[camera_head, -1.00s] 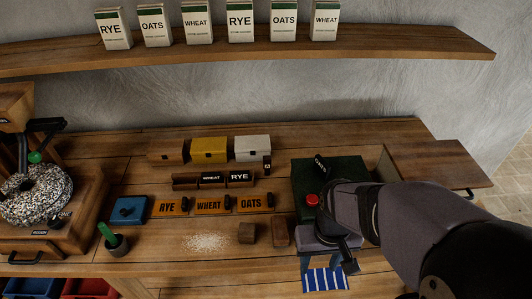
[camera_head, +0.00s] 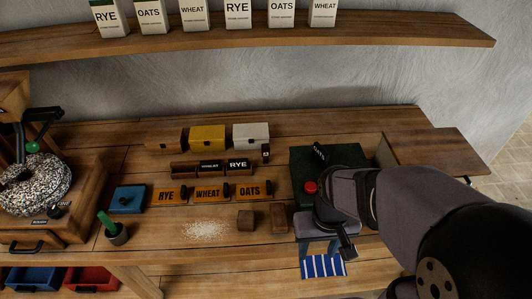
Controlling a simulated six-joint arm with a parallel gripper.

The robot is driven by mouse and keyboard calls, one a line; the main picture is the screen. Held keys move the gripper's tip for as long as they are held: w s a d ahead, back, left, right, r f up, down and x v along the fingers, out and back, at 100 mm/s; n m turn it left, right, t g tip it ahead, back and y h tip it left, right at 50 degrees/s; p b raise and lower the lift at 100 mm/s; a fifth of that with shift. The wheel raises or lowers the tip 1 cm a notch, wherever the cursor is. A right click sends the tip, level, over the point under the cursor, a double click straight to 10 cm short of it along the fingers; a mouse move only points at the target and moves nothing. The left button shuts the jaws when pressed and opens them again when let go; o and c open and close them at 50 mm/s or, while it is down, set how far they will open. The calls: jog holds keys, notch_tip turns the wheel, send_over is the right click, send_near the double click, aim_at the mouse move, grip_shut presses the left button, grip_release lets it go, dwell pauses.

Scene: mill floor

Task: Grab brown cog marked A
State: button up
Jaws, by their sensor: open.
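I cannot make out a brown cog in this view. A small dark tag that seems to read A (camera_head: 266,153) stands by the right front of the white box (camera_head: 251,136). My gripper (camera_head: 336,238) is at the front right, beside the green box (camera_head: 300,164) and above the blue striped cloth (camera_head: 324,266). It points down and is open, with nothing visible between its fingers. It is well to the right of and nearer than the tag. My arm hides part of the green box and the bench behind it.
Yellow (camera_head: 207,138) and brown (camera_head: 163,140) boxes stand left of the white one. Orange labelled blocks (camera_head: 209,192), brown blocks (camera_head: 245,221) and spilled flour (camera_head: 207,230) lie in front. A millstone (camera_head: 35,184) stands at left; a shelf (camera_head: 250,36) overhangs the back.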

dwell(0.3)
notch_tip(320, 180, up, 4)
jog(key=t, duration=1.3)
send_over(266, 149)
jog(key=s, duration=0.6)
jog(key=f, duration=0.9)
jog(key=shift+w, duration=0.25)
jog(key=shift+f+t, duration=0.3)
jog(key=shift+p+x, duration=0.5)
jog(key=shift+x, duration=0.6)
jog(key=shift+w, duration=0.1)
jog(key=shift+p+x, duration=1.45)
jog(key=shift+x, duration=1)
